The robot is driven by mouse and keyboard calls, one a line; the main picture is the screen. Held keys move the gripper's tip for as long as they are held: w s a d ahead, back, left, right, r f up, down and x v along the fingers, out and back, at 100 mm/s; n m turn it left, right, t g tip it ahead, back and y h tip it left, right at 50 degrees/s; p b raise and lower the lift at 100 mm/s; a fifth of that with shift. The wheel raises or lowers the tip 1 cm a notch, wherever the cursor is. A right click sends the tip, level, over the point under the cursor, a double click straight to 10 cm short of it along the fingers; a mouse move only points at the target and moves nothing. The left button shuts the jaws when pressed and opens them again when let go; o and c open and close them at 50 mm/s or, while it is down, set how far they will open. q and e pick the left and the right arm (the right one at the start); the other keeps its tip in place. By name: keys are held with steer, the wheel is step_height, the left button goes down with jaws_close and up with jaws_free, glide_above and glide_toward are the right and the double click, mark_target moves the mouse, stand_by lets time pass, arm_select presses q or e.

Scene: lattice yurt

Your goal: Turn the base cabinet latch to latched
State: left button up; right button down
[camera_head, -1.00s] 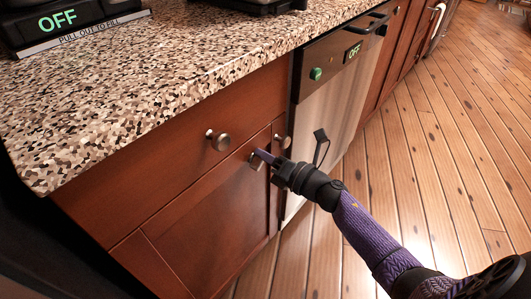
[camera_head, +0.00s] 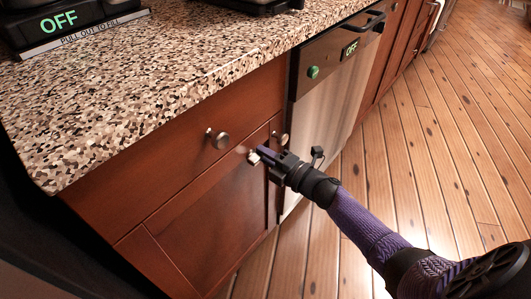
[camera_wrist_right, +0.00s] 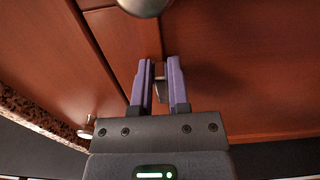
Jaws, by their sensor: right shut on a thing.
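In the right wrist view, the latch (camera_wrist_right: 160,90) shows as a small metal piece between the two purple fingers of the right gripper (camera_wrist_right: 158,64). The fingers hide part of it, so its exact angle is hard to tell. My left gripper is not in view.
The steel dishwasher (camera_head: 328,100) stands beside the cabinet. The speckled countertop (camera_head: 150,90) overhangs above. Wooden floor (camera_head: 460,150) lies open to the right.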

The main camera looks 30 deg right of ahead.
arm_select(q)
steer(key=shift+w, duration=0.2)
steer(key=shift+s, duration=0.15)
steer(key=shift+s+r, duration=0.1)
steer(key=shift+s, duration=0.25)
arm_select(e)
steer(key=c, duration=0.6)
jaws_free()
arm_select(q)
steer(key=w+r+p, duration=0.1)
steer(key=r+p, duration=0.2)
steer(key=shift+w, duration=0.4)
arm_select(e)
steer(key=v, duration=1)
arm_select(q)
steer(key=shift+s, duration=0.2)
